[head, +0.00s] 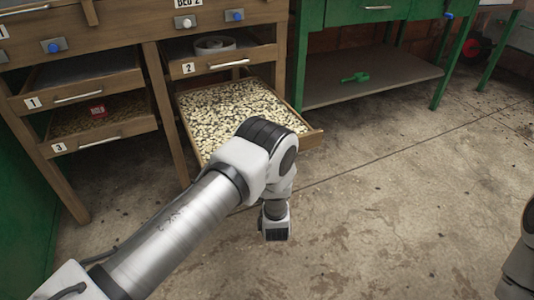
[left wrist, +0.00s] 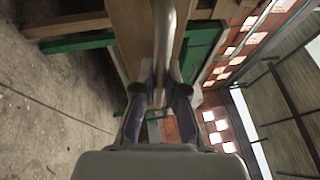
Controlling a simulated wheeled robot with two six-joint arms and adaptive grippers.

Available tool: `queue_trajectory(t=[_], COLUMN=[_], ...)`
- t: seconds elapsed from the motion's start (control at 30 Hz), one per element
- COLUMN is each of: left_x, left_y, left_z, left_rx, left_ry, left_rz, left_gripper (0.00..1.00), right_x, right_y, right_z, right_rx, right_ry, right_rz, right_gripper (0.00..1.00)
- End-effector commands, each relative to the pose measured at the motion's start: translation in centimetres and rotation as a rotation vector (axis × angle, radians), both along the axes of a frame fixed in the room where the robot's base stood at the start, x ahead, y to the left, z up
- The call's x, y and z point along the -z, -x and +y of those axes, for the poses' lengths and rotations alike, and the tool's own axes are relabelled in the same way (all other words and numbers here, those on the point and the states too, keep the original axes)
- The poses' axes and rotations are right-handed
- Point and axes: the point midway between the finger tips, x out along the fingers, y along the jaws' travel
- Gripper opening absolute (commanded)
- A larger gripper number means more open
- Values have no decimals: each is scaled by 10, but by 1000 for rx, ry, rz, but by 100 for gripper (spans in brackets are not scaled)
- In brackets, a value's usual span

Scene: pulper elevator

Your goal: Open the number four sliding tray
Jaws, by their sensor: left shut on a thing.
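The number four sliding tray (head: 235,105) is at the lower right of the wooden cabinet in the head view. It is pulled well out and full of pale beans. My left arm crosses in front of it and hides its front handle and number label. In the left wrist view, my left gripper (left wrist: 160,95) is shut on the metal handle (left wrist: 164,40), which runs between its fingers in front of the wooden tray front (left wrist: 128,35). The left fingers are hidden in the head view. My right gripper is out of view.
Trays one (head: 80,90), two (head: 220,62) and three (head: 100,138) sit in the cabinet around it. A green table (head: 375,80) with a low shelf stands to the right. The concrete floor (head: 400,200) in front is clear.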

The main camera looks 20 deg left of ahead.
Motion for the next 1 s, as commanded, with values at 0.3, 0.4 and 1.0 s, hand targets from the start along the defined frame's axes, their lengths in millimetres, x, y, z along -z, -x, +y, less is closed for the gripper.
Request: queue_trajectory(t=[0.3,0.4,1.0], left_x=[1,1,10], left_y=[1,1,42], left_z=[-1,-1,-23], left_rx=[1,1,4], left_ry=[0,0,-3], left_rz=[0,0,4], left_gripper=[0,36,37], right_x=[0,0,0], right_y=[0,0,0], right_z=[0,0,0], right_rx=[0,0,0], right_ry=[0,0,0], right_rz=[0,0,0], right_gripper=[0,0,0])
